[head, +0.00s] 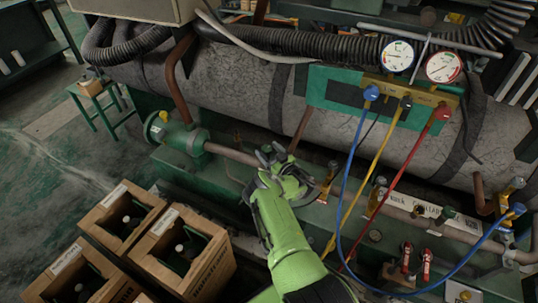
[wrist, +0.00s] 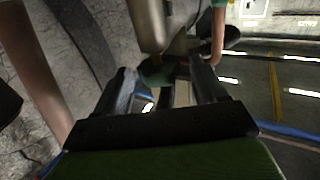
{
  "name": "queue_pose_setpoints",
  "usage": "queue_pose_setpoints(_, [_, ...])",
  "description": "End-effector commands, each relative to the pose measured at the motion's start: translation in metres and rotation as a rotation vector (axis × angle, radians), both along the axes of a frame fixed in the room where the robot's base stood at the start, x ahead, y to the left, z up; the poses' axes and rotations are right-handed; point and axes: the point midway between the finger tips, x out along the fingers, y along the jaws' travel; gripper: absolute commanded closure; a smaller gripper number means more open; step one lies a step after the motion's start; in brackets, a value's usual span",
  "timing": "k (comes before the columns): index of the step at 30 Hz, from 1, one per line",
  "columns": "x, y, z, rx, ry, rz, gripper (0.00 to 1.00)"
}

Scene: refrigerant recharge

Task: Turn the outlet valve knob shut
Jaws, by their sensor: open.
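My gripper (head: 272,158) is over the horizontal pipe on the green skid, left of the gauge hoses. In the wrist view its two dark fingers (wrist: 166,78) are open and spread apart. A dark green rounded part (wrist: 155,73) shows between the fingertips, below a metal cylinder (wrist: 150,22). It may be the outlet valve knob, but I cannot tell for sure. I cannot tell whether the fingers touch it. In the head view my gripper hides that spot.
A gauge manifold (head: 385,92) with blue, yellow and red hoses hangs to the right of my gripper. Wooden crates (head: 187,250) with bottles stand at lower left. A large grey tank (head: 245,88) lies behind. Red-handled valves (head: 427,264) are at lower right.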

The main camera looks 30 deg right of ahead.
Motion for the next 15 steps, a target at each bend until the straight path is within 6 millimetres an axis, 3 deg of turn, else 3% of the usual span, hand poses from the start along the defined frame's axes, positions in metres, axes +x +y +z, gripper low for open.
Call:
queue_pose_setpoints(8, [0.0026,0.0000,0.0011,-0.001,0.000,0.000,0.30])
queue_pose_setpoints(15, [0.0023,0.0000,0.0008,0.000,0.000,0.000,0.67])
